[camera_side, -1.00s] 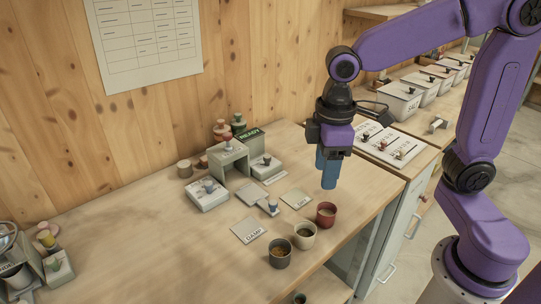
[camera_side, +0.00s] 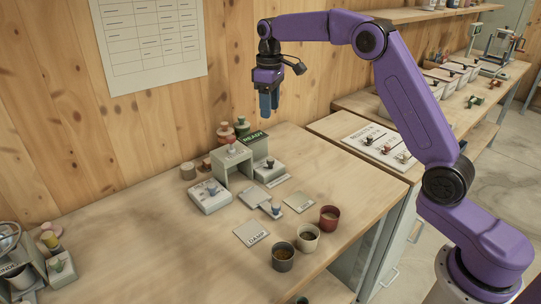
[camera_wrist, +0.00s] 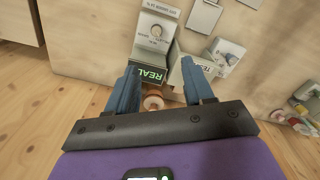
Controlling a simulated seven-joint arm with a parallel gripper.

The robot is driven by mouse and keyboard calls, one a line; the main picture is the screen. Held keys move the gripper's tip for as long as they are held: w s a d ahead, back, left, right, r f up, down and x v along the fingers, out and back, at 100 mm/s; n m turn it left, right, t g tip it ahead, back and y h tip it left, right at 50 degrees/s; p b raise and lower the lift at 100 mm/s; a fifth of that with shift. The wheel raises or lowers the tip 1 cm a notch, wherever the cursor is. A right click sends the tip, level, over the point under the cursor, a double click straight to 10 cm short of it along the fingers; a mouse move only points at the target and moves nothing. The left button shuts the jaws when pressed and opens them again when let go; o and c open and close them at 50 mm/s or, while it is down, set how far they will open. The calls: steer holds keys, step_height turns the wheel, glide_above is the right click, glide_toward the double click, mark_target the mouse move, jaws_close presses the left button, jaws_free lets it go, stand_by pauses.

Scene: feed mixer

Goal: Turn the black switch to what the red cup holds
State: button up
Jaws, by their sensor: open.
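The red cup (camera_side: 329,217) stands near the front edge of the bench. Its contents show as a dull reddish-brown surface that I cannot identify. A small black switch (camera_side: 269,164) sits on the grey unit beside the green READY display (camera_side: 255,138); its setting is too small to read. My gripper (camera_side: 269,112) is open and empty, high above the back of the bench near this unit.
A cream cup (camera_side: 307,238) and a grey cup (camera_side: 283,257) stand beside the red one. A DAMP card (camera_side: 251,233) lies flat.

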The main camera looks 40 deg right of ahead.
mark_target(270, 159)
steer(key=f, duration=1.7)
steer(key=shift+w+d+f, duration=0.25)
steer(key=shift+d, duration=0.1)
jaws_close()
